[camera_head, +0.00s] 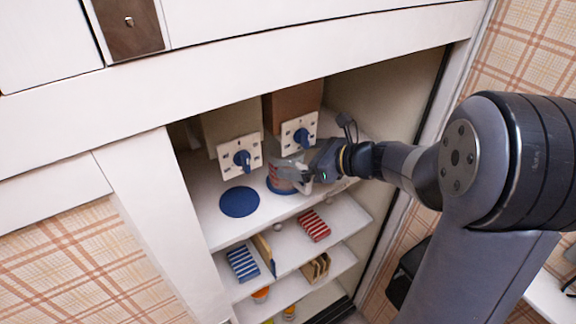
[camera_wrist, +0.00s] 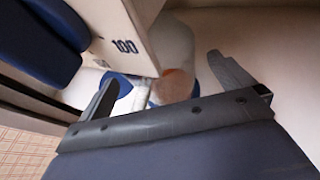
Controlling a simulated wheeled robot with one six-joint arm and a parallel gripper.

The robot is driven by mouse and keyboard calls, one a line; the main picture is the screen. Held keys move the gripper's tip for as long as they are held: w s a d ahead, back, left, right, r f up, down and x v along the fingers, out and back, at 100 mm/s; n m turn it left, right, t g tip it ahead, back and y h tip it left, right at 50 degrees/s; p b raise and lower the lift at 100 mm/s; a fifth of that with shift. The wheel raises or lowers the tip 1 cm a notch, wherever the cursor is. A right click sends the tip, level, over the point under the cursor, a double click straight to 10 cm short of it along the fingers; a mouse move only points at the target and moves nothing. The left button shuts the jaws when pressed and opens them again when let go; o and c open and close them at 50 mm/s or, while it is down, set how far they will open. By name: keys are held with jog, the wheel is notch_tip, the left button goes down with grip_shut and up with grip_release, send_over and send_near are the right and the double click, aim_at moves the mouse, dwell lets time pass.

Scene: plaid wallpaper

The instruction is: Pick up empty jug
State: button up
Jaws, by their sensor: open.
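The jug (camera_head: 281,180) looks clear or pale with a reddish tint low down. It stands on the cabinet's upper shelf, over a blue round pad under the right dispenser, partly hidden by my gripper. My gripper (camera_head: 297,172) reaches in from the right, at the jug. In the wrist view, my gripper (camera_wrist: 165,90) is open, with its two dark fingers spread. The translucent jug (camera_wrist: 173,50) shows beyond and between them, partly cut off by a white panel. I cannot tell whether a finger touches it.
Two dispensers with blue knobs, the left (camera_head: 240,157) and right (camera_head: 299,132), stand close behind. A bare blue pad (camera_head: 239,202) lies at left. Lower shelves hold a red-striped item (camera_head: 313,225) and a blue-striped item (camera_head: 242,264). The cabinet's right wall is near my arm.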

jog(key=shift+w+a+f, duration=0.25)
jog(key=shift+a, duration=0.25)
jog(key=shift+c, duration=0.4)
jog(key=c, duration=0.9)
